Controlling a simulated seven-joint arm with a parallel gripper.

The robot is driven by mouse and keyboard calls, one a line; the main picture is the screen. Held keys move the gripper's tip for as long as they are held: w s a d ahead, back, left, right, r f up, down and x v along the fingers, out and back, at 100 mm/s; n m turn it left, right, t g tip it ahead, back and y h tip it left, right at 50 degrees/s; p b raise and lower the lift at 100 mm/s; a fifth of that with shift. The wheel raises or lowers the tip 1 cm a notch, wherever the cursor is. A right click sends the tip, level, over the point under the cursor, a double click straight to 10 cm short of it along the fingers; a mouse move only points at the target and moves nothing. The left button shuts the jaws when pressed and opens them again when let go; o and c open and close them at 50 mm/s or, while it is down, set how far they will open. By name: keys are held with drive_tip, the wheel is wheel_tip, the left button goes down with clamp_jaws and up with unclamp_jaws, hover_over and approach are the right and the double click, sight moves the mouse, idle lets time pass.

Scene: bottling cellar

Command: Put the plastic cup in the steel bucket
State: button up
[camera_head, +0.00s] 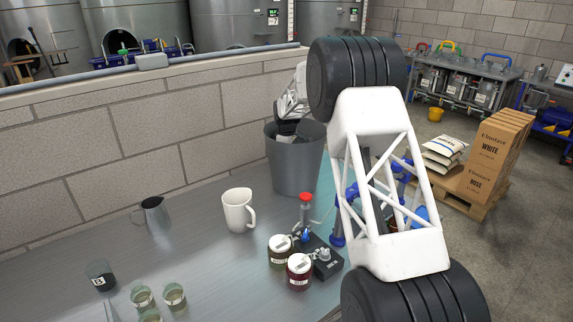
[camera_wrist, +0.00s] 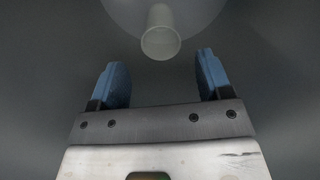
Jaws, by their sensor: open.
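The grey steel bucket (camera_head: 294,165) stands upright at the far end of the steel counter, by the block wall. My gripper (camera_head: 287,132) points down into its mouth; the fingertips are hidden by the rim in the head view. In the wrist view my gripper (camera_wrist: 161,68) is open, its two blue fingers apart with nothing between them. A translucent plastic cup (camera_wrist: 160,30) shows just beyond the fingertips, against a paler round area that looks like the bucket's floor. The cup looks clear of both fingers; I cannot tell whether it touches the floor. The head view does not show it.
A white mug (camera_head: 238,210) stands in front of the bucket, and a steel jug (camera_head: 153,216) is farther left. Two lidded jars (camera_head: 299,270) and a red-topped device (camera_head: 306,205) stand close to my arm. Several small glasses (camera_head: 174,295) are at the front left.

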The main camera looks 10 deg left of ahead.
drive_tip(key=shift+r, duration=1.65)
drive_tip(key=shift+r, duration=0.1)
